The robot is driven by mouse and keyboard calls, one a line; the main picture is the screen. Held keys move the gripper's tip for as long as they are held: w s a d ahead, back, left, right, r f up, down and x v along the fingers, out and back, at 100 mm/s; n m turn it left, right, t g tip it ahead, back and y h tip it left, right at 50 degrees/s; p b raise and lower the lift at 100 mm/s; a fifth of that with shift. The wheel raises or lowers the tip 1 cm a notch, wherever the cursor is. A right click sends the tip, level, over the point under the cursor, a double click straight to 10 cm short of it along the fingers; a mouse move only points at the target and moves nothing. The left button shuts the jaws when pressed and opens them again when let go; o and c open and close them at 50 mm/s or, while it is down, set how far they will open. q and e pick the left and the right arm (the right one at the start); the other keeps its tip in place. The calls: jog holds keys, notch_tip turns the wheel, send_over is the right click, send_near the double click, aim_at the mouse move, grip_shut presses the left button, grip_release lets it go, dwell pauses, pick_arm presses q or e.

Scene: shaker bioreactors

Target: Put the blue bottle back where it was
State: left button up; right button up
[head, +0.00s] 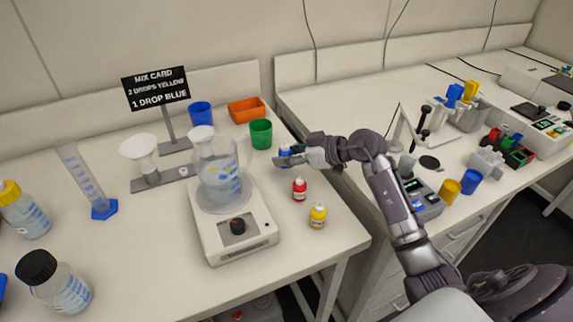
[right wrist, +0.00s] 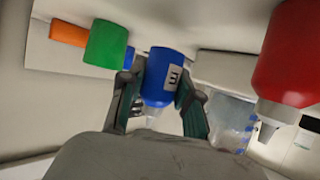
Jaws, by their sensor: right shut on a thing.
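The blue bottle (head: 285,152) is between the fingers of my right gripper (head: 288,160), to the right of the stirrer plate. The right wrist view shows the blue bottle (right wrist: 166,75), with a white label, and both fingers of the right gripper (right wrist: 160,97) closed around it. Its tip points the same way as the red bottle's tip, so it looks upright. I cannot tell whether its base touches the bench. The red bottle (head: 299,189) and yellow bottle (head: 318,216) stand in front of it. My left gripper is not in view.
Behind are a green cup (head: 261,134), a blue cup (head: 200,114), an orange tray (head: 246,110) and the mix card (head: 156,89). The red bottle (right wrist: 295,60) is close beside my gripper.

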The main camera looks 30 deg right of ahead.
jog(key=shift+f, duration=1.55)
jog(key=shift+f, duration=0.1)
jog(key=o, duration=1)
jog(key=v, duration=1.2)
jog(key=shift+s, duration=0.1)
